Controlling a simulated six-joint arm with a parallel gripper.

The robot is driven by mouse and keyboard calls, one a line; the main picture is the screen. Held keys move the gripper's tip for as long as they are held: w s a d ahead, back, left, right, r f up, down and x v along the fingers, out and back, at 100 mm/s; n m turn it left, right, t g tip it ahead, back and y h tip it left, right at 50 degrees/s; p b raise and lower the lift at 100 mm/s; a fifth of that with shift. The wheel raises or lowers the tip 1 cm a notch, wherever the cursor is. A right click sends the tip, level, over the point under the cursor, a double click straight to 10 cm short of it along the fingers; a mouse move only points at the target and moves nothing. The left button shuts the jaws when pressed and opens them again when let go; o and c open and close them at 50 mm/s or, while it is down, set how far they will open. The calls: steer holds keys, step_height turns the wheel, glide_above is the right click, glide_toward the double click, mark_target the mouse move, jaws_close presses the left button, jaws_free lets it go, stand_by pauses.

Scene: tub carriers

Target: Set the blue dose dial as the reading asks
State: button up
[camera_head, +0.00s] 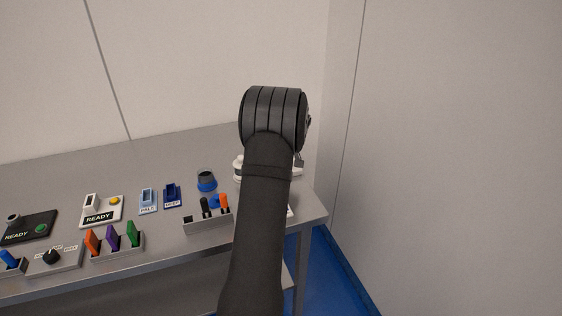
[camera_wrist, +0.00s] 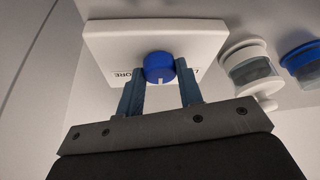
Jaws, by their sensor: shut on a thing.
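The blue dose dial (camera_wrist: 159,67) sits on a white plate (camera_wrist: 110,42) in the wrist view. It is a round knob with a white pointer mark on the side facing my gripper. My gripper (camera_wrist: 159,76) has one finger on each side of the dial and is shut on it. Dark lettering on the plate is partly hidden by the fingers; "ORE" shows beside the left one. In the head view my arm hides the dial and my gripper; only a white edge (camera_head: 290,211) shows right of the arm. I see no legible reading.
A white-lidded jar (camera_wrist: 250,65) and a blue-banded jar (camera_wrist: 303,62) stand close right of the plate. In the head view, a grey rack (camera_head: 192,224), a blue-based cup (camera_head: 207,185) and a white READY unit (camera_head: 103,217) lie left of my arm. A wall rises beyond the table's right edge.

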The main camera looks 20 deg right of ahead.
steer(key=n+y, duration=0.1)
steer(key=n, duration=0.1)
steer(key=n+y, duration=0.1)
steer(key=n, duration=0.2)
steer(key=shift+w+d+g, duration=0.15)
steer(key=shift+d+g, duration=0.05)
steer(key=shift+g, duration=0.2)
steer(key=shift+w+n+g+y, duration=0.1)
steer(key=shift+n+g+y, duration=0.45)
steer(key=shift+n, duration=1.65)
steer(key=shift+g, duration=0.25)
steer(key=o, duration=1)
steer(key=shift+c, duration=0.2)
steer(key=shift+d, duration=0.1)
steer(key=v, duration=1.7)
steer(key=shift+r, duration=0.25)
